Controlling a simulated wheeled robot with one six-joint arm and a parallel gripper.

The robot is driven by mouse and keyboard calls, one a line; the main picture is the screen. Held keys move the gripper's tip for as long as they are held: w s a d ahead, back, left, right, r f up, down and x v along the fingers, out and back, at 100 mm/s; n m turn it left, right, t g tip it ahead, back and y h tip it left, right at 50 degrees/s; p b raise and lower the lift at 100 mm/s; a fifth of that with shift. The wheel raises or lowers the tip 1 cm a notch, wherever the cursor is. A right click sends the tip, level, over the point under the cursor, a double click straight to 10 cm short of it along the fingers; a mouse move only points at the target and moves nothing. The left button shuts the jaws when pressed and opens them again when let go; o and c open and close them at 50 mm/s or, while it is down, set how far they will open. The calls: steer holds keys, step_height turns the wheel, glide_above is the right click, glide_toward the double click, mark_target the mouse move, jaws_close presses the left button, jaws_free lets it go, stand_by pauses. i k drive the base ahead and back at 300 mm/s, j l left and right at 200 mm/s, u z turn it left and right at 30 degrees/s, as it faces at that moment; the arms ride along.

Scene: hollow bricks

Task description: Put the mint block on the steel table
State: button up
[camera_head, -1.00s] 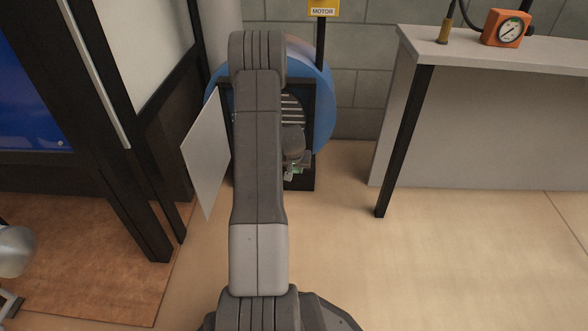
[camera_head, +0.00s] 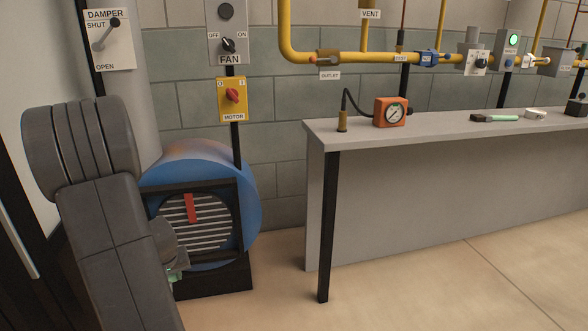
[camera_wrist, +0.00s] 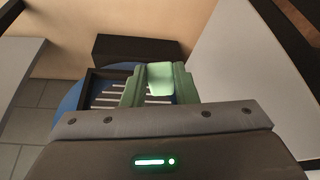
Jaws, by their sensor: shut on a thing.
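The mint block (camera_wrist: 160,78) is between the two green fingers of my gripper (camera_wrist: 159,88) in the wrist view. The fingers are shut on its sides. In the head view my gripper (camera_head: 175,274) is low in front of the blue fan, mostly hidden behind my arm, and only a small mint-green bit shows there. A grey table (camera_head: 450,131), which looks like the steel table, stands to the right along the wall. The gripper is apart from it, to its left.
On the table are an orange gauge (camera_head: 391,112), a brass fitting (camera_head: 342,121), a brush with a mint handle (camera_head: 496,118) and a white item (camera_head: 535,114). The blue fan (camera_head: 250,200) is close to my arm. A black table leg (camera_head: 328,230) stands at the front. The right-hand floor is clear.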

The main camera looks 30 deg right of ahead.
mark_target(448, 123)
steer(key=i+l+z, duration=0.1)
steer(key=z, duration=1.2)
steer(key=l, duration=0.1)
